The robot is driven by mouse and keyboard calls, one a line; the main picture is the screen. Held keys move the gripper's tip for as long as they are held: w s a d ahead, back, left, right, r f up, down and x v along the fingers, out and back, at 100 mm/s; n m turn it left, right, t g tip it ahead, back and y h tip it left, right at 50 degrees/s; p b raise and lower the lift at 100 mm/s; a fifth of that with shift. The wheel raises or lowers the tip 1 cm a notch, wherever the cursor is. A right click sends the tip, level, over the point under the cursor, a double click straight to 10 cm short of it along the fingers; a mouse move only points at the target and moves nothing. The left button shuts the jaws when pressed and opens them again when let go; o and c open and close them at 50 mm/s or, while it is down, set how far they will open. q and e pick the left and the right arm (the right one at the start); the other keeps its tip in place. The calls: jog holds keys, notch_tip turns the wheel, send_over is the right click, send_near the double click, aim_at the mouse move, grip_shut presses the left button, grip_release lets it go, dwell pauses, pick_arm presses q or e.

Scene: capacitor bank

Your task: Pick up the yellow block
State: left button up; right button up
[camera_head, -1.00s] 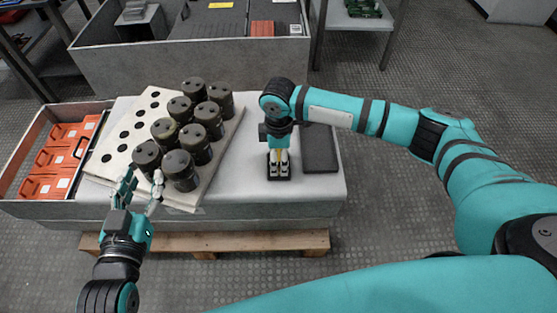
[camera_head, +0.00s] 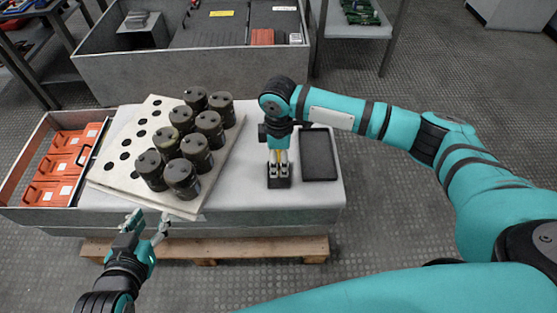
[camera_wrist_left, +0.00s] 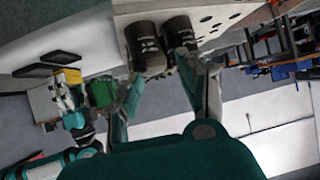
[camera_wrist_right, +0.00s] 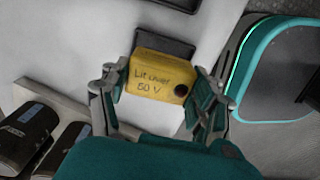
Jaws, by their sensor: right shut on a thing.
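The yellow block (camera_wrist_right: 155,82) has handwriting ending in "50 V" and a dark round spot. It sits between the fingers of my right gripper (camera_wrist_right: 158,92), which is shut on it. In the head view my right gripper (camera_head: 279,172) points down over a small dark tray (camera_head: 278,183) and mostly hides the block. The block also shows in the left wrist view (camera_wrist_left: 68,77). I cannot tell whether it touches the tray. My left gripper (camera_head: 148,222) is open and empty, in front of the white perforated board.
Several dark cylinders (camera_head: 182,178) stand on the perforated board (camera_head: 120,165), left of my right gripper. A larger dark tray (camera_head: 319,155) lies to its right. Orange boxes (camera_head: 58,165) fill a bin at the left. A grey crate (camera_head: 200,75) stands behind.

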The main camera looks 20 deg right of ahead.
jog(key=s+a, duration=0.1)
jog(key=a, duration=0.1)
jog(key=s+a+r+p, duration=0.1)
jog(key=s+a, duration=0.1)
jog(key=shift+s+a+r+p, duration=0.1)
jog(key=shift+s+a+p, duration=0.15)
jog(key=shift+s+p, duration=0.05)
pick_arm(q)
jog(key=s+a+f+g+y+p, duration=0.1)
jog(key=s+a+f+g, duration=0.1)
jog(key=s+g, duration=0.2)
jog(key=s+a+f+g+y+p, duration=0.1)
jog(key=s+a+f+g, duration=0.1)
jog(key=s, duration=0.7)
jog(key=shift+a+f+g, duration=0.25)
jog(key=shift+f+g, duration=0.6)
jog(key=shift+g, duration=0.25)
pick_arm(e)
jog(key=s+a, duration=0.6)
jog(key=a, duration=0.2)
jog(key=shift+s+r, duration=0.2)
jog(key=shift+r, duration=0.1)
pick_arm(q)
jog(key=shift+w, duration=0.1)
pick_arm(e)
jog(key=shift+r, duration=0.1)
